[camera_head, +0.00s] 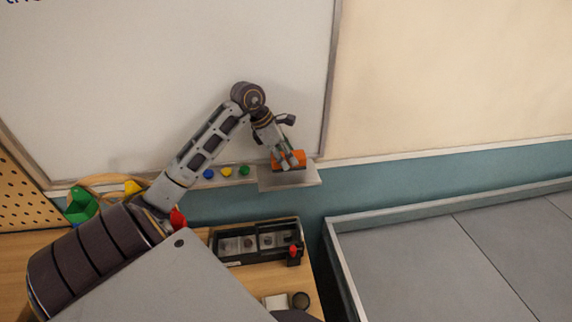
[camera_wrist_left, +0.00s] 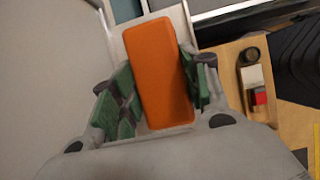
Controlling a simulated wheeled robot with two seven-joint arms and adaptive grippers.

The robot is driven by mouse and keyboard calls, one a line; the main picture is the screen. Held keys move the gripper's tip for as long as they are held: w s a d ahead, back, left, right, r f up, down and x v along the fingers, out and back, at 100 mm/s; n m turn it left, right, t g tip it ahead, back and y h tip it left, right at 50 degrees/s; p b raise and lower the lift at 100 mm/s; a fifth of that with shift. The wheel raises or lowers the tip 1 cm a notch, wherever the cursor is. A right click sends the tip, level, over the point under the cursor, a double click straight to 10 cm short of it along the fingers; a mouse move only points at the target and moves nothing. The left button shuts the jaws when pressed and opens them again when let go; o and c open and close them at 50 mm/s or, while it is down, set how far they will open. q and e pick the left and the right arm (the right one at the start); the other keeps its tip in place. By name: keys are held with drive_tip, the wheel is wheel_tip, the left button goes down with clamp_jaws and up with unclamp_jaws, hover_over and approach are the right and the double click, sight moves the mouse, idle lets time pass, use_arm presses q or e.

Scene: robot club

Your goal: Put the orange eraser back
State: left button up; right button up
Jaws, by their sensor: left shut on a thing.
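The orange eraser (camera_head: 289,160) is at a small grey ledge (camera_head: 291,181) below the right end of the whiteboard (camera_head: 215,75). My left gripper (camera_head: 289,163) is shut on it from above. In the left wrist view the eraser (camera_wrist_left: 160,75) lies lengthwise between the green-padded fingers (camera_wrist_left: 160,93), with the ledge (camera_wrist_left: 183,25) just beyond and under it. I cannot tell whether the eraser touches the ledge. My right gripper is not in view.
Blue, yellow and green round pieces (camera_head: 227,171) sit on the board's tray left of the ledge. A black compartment box (camera_head: 256,242) stands on the wooden table (camera_head: 312,284) below. A grey-floored area with raised edges (camera_head: 450,255) lies to the right.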

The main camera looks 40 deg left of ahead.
use_arm(q)
drive_tip(key=shift+f+b, duration=0.7)
drive_tip(key=shift+f, duration=1.05)
drive_tip(key=shift+f, duration=0.15)
drive_tip(key=o, duration=1.1)
drive_tip(key=shift+r, duration=0.25)
drive_tip(key=p+v, duration=0.1)
drive_tip(key=v, duration=1.1)
drive_tip(key=shift+d+f, duration=0.1)
drive_tip(key=shift+f, duration=0.05)
